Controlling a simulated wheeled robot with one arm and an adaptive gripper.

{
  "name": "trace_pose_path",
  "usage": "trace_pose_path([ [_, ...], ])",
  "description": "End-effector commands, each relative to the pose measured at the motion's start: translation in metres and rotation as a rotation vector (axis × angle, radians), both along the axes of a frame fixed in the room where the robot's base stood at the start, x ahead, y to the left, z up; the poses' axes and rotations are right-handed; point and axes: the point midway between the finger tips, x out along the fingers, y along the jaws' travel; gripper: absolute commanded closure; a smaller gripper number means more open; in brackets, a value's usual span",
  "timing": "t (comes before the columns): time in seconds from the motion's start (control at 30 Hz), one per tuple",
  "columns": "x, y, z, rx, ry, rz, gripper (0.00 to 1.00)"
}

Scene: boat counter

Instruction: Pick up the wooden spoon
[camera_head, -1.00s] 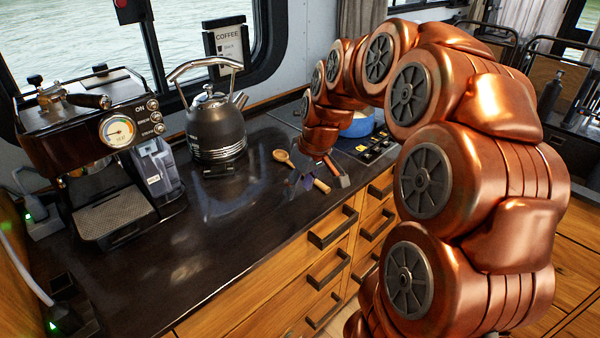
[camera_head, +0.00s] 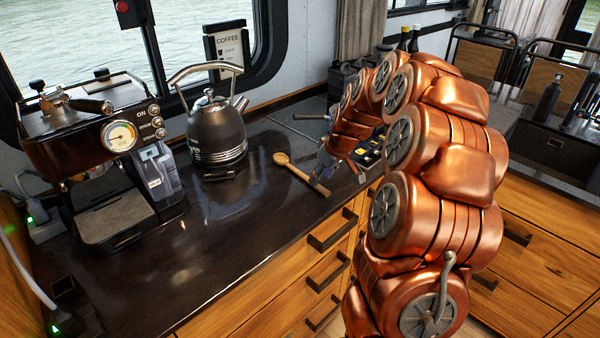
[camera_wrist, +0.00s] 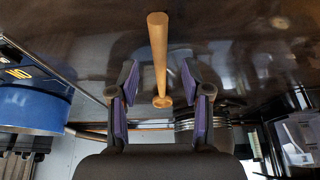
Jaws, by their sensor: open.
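The wooden spoon (camera_head: 300,172) lies on the dark counter, its round bowl toward the kettle and its handle running toward the counter's front edge. In the wrist view its pale handle (camera_wrist: 158,50) stands between the two purple-padded fingers, with a gap on each side. My gripper (camera_head: 321,180) is at the handle end of the spoon in the head view, where the arm covers some of the fingers. It is open and holds nothing, as the wrist view (camera_wrist: 159,78) shows.
A dark kettle (camera_head: 217,135) stands left of the spoon, and an espresso machine (camera_head: 85,150) is farther left. The counter's front left stretch (camera_head: 215,245) is clear.

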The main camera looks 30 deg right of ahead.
Motion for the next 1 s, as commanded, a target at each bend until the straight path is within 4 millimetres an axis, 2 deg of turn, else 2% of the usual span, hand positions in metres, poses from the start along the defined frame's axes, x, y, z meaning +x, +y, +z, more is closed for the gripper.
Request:
trace_pose_path([
  [0.3,0.012,0.002,-0.031,0.001,0.003,0.001,0.52],
  [0.57,0.013,0.002,-0.035,-0.001,0.0,0.0,0.52],
  [1.0,0.013,0.002,-0.034,-0.001,0.0,0.0,0.95],
])
